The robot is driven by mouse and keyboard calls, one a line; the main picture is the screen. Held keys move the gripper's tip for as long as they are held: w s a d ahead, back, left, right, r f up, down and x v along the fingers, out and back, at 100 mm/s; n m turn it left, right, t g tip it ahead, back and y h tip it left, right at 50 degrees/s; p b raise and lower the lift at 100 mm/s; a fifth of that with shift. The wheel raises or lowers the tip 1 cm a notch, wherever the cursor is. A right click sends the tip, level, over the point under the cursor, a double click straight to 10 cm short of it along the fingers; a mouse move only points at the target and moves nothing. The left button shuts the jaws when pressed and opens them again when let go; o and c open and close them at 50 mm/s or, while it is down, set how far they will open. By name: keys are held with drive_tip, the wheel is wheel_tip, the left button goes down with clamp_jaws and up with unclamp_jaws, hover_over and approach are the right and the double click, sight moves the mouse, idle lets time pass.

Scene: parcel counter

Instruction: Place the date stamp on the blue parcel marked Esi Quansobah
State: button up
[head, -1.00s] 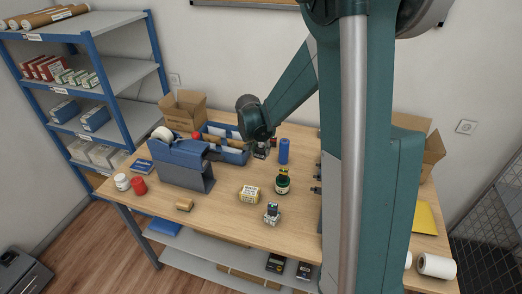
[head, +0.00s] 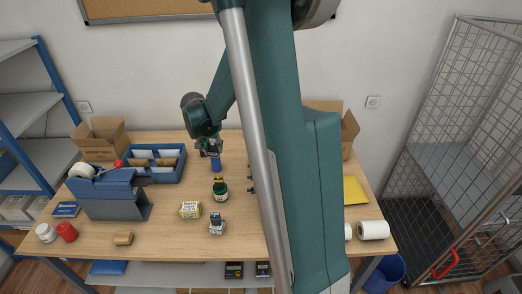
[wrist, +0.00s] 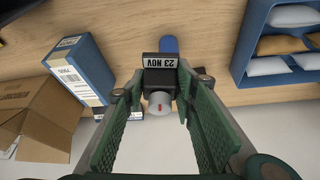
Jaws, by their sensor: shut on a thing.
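My gripper (wrist: 160,88) is shut on the date stamp (wrist: 160,63), a dark block with a pale band reading 23 NOV and a round grey end between the green-padded fingers. In the head view my gripper (head: 208,149) is over the back middle of the table, beside a blue cylinder (head: 216,164); the stamp is too small there to make out. A blue box (wrist: 83,60) with a white, barcoded label is at the left of the wrist view. I cannot read a name on it, so I cannot tell whether it is the blue parcel. My arm hides part of the table.
A blue divided tray (head: 166,177) and an open carton (head: 100,138) stand at the back left. A tape dispenser (head: 112,200), a green ink bottle (head: 220,191), a yellow-white box (head: 190,210) and another stamp-like object (head: 217,226) stand on the table. The front middle is mostly clear.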

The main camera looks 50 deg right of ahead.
drive_tip(key=s+d+r+m+p, duration=0.1)
drive_tip(key=s+d+r, duration=0.1)
drive_tip(key=d, duration=0.5)
drive_tip(key=s+d+r+p, duration=0.1)
drive_tip(key=s+d+r, duration=0.1)
drive_tip(key=s+d, duration=0.2)
drive_tip(key=s+d+r+m+p, duration=0.1)
drive_tip(key=s+d+r, duration=0.2)
drive_tip(key=d, duration=0.6)
drive_tip(key=shift+s+d+m+g+h, duration=0.2)
drive_tip(key=shift+d+m+g+h, duration=0.1)
drive_tip(key=shift+g, duration=0.1)
drive_tip(key=shift+f, duration=0.15)
drive_tip(key=shift+f, duration=2.8)
drive_tip(key=shift+f, duration=0.1)
drive_tip(key=shift+f, duration=1.95)
drive_tip(key=shift+f, duration=0.2)
drive_tip(key=o, duration=1)
drive_tip(key=shift+r+p, duration=0.25)
drive_tip(key=shift+p, duration=0.05)
